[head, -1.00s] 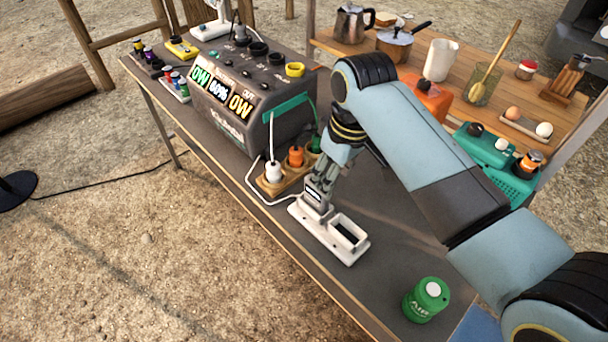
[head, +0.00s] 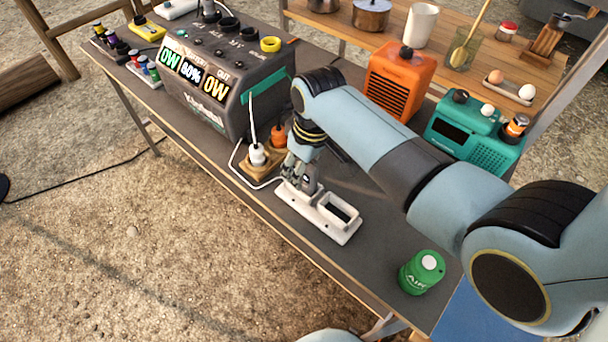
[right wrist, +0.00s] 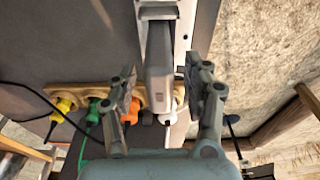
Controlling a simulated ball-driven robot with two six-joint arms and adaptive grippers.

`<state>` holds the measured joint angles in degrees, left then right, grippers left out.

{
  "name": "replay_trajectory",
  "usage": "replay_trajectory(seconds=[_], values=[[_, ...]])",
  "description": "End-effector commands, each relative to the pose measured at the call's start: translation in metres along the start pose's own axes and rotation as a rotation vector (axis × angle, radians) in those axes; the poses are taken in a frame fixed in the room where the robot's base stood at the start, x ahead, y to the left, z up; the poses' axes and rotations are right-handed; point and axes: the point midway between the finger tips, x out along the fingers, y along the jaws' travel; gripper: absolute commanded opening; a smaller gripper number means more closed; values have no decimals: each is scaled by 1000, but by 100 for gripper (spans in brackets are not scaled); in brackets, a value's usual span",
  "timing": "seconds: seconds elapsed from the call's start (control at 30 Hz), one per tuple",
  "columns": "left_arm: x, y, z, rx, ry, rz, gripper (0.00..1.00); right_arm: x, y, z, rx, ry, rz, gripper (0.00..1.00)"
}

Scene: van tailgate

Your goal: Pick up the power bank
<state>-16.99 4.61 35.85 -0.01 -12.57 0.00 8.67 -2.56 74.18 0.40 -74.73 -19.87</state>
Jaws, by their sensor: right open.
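The dock's right slot is empty. My left gripper is not in view.
A wooden socket strip (head: 262,170) with white and orange plugs sits just left of the gripper, its white cable looping near the dock. A large power station (head: 215,95) stands behind. A green can (head: 421,272) stands right; an orange heater (head: 398,80) and teal radio (head: 468,135) stand behind.

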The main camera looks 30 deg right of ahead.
Motion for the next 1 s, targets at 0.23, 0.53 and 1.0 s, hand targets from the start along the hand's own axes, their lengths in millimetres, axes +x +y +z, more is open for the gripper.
replay_trajectory(seconds=[0.23, 0.53, 1.0], values=[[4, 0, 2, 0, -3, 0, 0, 24, 0, 0, 0, 0, 0, 50], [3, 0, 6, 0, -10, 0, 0, 24, 0, 0, 0, 1, 1, 34], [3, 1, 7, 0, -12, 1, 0, 23, 0, 0, 0, 2, 1, 0]])
